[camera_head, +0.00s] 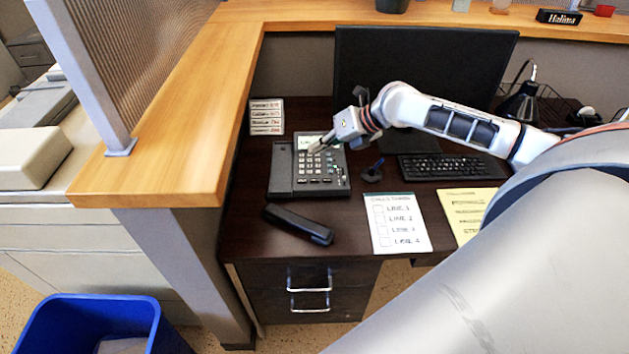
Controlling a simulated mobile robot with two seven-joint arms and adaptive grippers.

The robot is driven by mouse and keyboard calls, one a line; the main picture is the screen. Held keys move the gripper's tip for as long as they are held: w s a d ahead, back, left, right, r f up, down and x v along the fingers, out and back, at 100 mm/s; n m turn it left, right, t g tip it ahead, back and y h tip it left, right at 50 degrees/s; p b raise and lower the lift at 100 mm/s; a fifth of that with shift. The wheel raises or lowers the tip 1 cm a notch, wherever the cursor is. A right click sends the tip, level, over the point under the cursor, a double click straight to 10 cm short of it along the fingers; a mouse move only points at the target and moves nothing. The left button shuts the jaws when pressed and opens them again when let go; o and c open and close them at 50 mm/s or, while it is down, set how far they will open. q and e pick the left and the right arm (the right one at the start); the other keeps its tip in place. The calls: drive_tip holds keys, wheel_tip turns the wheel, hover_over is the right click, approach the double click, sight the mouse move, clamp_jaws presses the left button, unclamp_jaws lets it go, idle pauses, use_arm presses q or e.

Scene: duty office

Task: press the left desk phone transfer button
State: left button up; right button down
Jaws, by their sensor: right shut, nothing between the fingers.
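The desk phone (335,184) is a dark grey unit with a keypad and a small lit display, standing on the dark desk left of the monitor. Its handset (298,224) lies off the phone, on the desk in front of it. My right gripper (313,151) is shut and empty, its tips over the upper part of the keypad near the display. I cannot tell whether the tips touch the keys. The fingers hide part of the keypad and display. The transfer button's label is too small to read. My left gripper is not in view.
A checklist sheet (397,222) and a yellow note (463,208) lie in front of the keyboard (450,167). A dark monitor (440,70) stands behind my right arm. Label cards (266,117) stand behind the phone. A wooden counter (190,110) borders the desk at left.

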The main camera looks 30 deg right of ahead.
drive_tip(key=b, duration=0.5)
hover_over(317, 181)
wheel_tip(317, 181, down, 7)
drive_tip(key=shift+d+f, duration=0.1)
drive_tip(key=shift+f, duration=0.05)
drive_tip(key=shift+f+b, duration=0.35)
drive_tip(key=shift+f, duration=0.25)
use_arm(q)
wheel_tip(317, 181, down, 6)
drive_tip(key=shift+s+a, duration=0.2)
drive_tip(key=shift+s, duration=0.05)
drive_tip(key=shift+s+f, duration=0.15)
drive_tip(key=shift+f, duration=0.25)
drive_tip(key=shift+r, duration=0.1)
use_arm(e)
drive_tip(key=shift+f, duration=0.1)
use_arm(q)
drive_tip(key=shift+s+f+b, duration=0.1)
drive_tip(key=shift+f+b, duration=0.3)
drive_tip(key=shift+b, duration=0.05)
use_arm(e)
drive_tip(key=shift+f, duration=0.35)
